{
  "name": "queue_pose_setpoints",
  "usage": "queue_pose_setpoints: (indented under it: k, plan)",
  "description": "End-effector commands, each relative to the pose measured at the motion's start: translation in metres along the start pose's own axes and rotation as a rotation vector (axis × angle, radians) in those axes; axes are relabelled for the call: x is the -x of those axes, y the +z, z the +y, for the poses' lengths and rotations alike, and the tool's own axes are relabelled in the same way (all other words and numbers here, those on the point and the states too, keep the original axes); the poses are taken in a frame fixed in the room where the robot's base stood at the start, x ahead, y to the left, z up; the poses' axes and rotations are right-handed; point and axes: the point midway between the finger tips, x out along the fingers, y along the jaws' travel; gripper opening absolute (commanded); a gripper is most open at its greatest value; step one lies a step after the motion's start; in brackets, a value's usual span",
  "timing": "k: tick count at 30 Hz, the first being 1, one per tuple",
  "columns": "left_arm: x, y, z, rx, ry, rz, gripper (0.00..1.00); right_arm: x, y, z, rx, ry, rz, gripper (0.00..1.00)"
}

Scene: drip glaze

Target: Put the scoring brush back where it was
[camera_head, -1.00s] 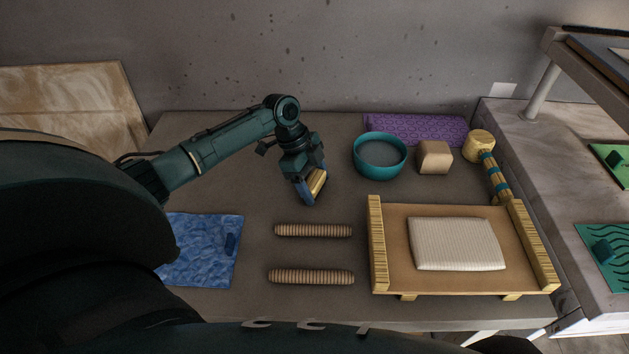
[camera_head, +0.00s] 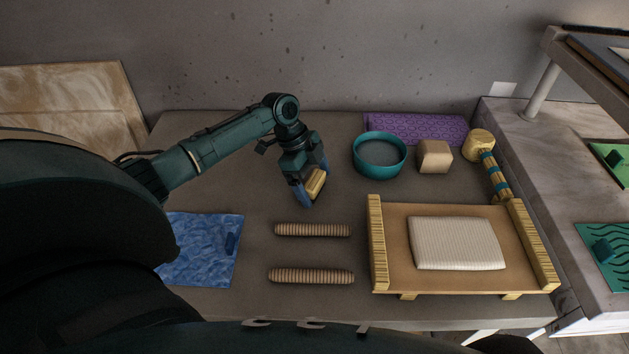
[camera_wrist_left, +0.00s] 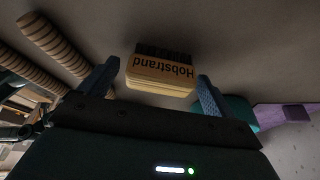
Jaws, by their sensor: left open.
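The scoring brush (camera_head: 316,184) is a small yellow wooden block at the table's middle-left, left of the teal bowl. In the left wrist view the brush (camera_wrist_left: 161,73) shows the word "Hobstrand" upside down and dark bristles along its far edge. My left gripper (camera_head: 313,187) is open, with one blue finger on each side of the brush. A gap shows between each finger and the brush in the wrist view. I cannot tell whether the bristles touch the table. My right gripper is not in view.
Near the brush stand a teal bowl (camera_head: 380,170) and a tan clay block (camera_head: 434,157). Two ribbed rolls (camera_head: 313,230) (camera_head: 311,276) lie in front. A blue textured mat (camera_head: 205,250) is at left, a wooden board with rails (camera_head: 390,277) at right, a mallet (camera_head: 480,146) behind it.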

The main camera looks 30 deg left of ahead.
Motion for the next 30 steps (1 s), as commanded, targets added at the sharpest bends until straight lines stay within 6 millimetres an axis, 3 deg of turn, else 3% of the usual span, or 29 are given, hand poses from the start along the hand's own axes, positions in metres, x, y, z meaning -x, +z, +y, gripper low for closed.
queue_pose_setpoints:
  k: [15, 21, 30]
  plan:
    - [0.100, 0.000, -0.001, 0.000, -0.004, 0.000, 0.90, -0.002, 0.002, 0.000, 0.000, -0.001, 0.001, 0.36]
    - [0.116, 0.000, -0.001, 0.001, -0.002, 0.000, 0.90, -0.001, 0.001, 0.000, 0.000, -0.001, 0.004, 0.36]
    - [0.117, 0.000, 0.000, 0.001, -0.001, 0.000, 0.90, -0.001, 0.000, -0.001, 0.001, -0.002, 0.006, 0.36]
